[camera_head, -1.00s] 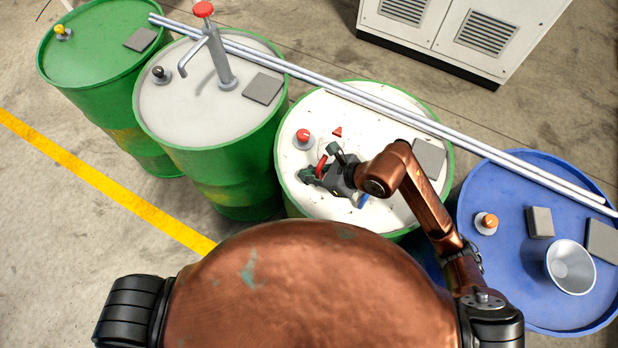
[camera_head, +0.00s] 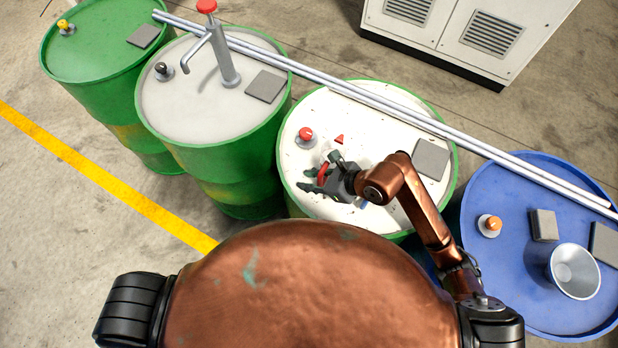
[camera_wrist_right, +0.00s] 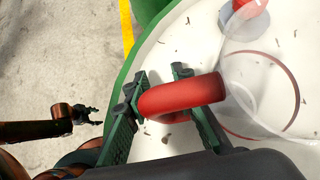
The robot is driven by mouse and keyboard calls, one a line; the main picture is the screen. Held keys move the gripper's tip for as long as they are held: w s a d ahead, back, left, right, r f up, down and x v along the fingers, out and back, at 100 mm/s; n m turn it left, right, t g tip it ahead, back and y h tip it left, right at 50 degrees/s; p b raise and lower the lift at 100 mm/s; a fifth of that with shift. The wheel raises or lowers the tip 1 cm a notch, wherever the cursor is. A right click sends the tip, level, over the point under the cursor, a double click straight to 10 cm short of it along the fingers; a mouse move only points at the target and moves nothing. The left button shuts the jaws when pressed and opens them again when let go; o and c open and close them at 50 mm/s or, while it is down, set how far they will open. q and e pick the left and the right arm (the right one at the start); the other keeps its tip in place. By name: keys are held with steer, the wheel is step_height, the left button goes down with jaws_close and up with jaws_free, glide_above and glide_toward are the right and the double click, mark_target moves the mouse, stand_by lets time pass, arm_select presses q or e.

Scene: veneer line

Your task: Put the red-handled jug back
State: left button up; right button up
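The jug's red handle (camera_head: 323,173) shows at my right gripper (camera_head: 318,172), over the white lid of the middle green drum (camera_head: 385,205). In the right wrist view the red handle (camera_wrist_right: 182,96) lies across the space between the two spread green fingers of my right gripper (camera_wrist_right: 158,90), covering part of the right finger. The jug's clear body (camera_wrist_right: 262,95) is faint, to the right of the handle. I cannot tell whether the jug touches the lid. My left gripper (camera_wrist_right: 88,115) is small at the left of the wrist view, empty, with its fingers apart.
A red-capped bung (camera_head: 305,135) and a red triangle (camera_head: 339,139) are on the lid. Long metal pipes (camera_head: 400,107) cross the drums behind. A grey pad (camera_head: 431,158) lies at the lid's right. The blue drum (camera_head: 515,190) holds a metal bucket (camera_head: 575,270).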

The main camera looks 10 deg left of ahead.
mark_target(328, 167)
steer(key=shift+d+r, duration=0.2)
steer(key=shift+r, duration=0.2)
steer(key=p+v, duration=0.1)
steer(key=v, duration=1)
steer(key=shift+d, duration=0.15)
steer(key=shift+s+r, duration=0.1)
steer(key=shift+r, duration=0.05)
